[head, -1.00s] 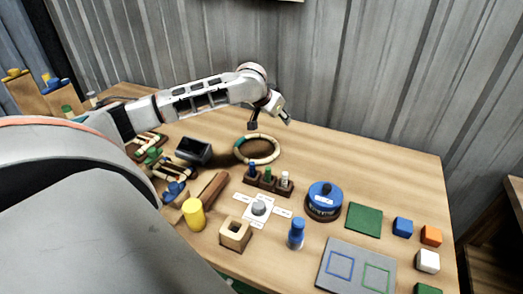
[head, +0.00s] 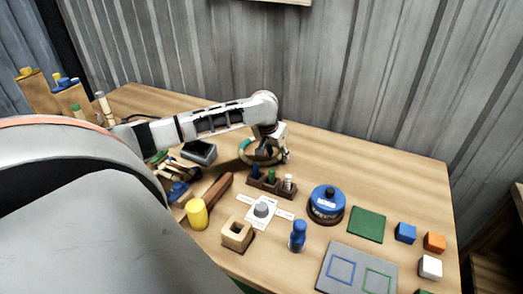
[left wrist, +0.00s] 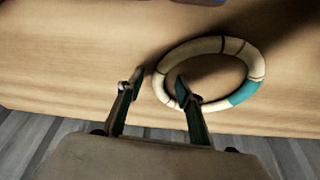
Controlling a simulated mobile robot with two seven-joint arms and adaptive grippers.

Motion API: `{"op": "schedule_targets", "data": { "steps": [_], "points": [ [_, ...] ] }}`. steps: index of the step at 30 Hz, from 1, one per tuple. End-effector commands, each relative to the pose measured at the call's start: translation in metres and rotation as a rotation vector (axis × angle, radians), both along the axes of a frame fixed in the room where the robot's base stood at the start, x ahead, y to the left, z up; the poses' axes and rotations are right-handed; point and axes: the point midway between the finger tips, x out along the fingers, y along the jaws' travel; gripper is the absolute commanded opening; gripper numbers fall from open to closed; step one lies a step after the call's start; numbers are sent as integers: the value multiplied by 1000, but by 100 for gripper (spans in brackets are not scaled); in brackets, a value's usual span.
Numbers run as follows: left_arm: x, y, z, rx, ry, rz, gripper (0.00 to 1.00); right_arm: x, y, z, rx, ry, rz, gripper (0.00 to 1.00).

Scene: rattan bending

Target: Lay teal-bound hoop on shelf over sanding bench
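The teal-bound hoop (head: 244,156), a pale ring with a teal band, lies on the bench behind the small bottle rack. My left gripper (head: 271,156) is down at it and partly covers it. In the left wrist view, the hoop (left wrist: 258,62) shows its teal band at the lower right. The left gripper (left wrist: 160,79) is open there, one fingertip over the ring's opening and the other outside, with the rim between them. Contact with the rim cannot be told. A wooden edge (head: 287,1) at the top of the head view may be the shelf. My right gripper is not in view.
The rack (head: 271,183) with small bottles stands just in front of the hoop. A blue round tool (head: 326,200), a green square (head: 366,224) and coloured blocks (head: 405,232) sit to the right. The bench behind the green square is clear.

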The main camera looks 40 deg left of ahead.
Motion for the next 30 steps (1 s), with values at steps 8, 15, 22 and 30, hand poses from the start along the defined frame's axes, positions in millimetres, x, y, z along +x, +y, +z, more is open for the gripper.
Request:
{"op": "schedule_targets", "data": {
  "steps": [8, 15, 22, 30],
  "points": [
    [2, 0, -6, 0, 0, -1, 36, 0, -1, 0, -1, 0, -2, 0],
    [2, 0, -5, 0, 0, -1, 0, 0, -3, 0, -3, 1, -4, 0],
    [3, 1, -5, 1, -1, -1, 0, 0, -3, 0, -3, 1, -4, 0],
    [4, 0, 8, 0, -4, -1, 0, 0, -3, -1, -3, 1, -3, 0]
  ]
}}
